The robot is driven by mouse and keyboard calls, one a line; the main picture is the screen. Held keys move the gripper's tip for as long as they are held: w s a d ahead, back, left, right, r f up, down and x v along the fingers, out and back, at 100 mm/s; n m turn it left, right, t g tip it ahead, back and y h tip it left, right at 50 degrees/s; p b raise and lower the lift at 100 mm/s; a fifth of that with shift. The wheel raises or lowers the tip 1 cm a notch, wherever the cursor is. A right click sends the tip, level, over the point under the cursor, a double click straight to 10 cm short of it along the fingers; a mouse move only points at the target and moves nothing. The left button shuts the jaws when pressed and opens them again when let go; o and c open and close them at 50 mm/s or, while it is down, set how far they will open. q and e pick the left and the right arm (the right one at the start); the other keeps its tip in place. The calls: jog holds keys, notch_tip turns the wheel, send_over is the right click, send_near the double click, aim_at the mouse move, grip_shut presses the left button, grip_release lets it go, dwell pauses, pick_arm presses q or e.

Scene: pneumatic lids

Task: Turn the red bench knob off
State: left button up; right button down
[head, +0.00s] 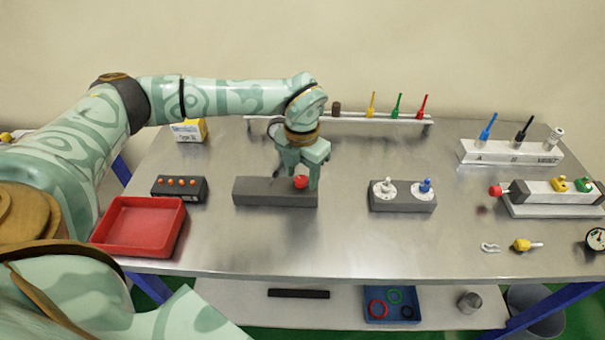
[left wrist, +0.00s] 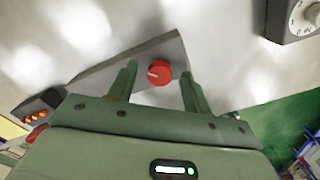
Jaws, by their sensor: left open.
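The red knob (head: 300,182) sits on a long grey block (head: 262,192) near the middle of the metal bench. In the left wrist view the red knob (left wrist: 159,72) is round with a white pointer line, and the grey block (left wrist: 130,66) runs behind it. My left gripper (head: 303,168) points down over the knob. In the left wrist view its two fingers (left wrist: 157,84) are spread, with the knob between their tips and gaps on both sides. Whether the fingertips are level with the knob is hard to tell. My right gripper is not in view.
A black box with orange buttons (head: 180,188) and a red tray (head: 140,227) lie to the left. A grey block with two toggles (head: 402,196) stands to the right. A rack with coloured tools (head: 380,119) is behind. Bare bench lies in front of the knob block.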

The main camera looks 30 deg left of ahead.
pick_arm(q)
jog(key=shift+f, duration=0.15)
jog(key=c, duration=1)
jog(key=shift+o, duration=0.2)
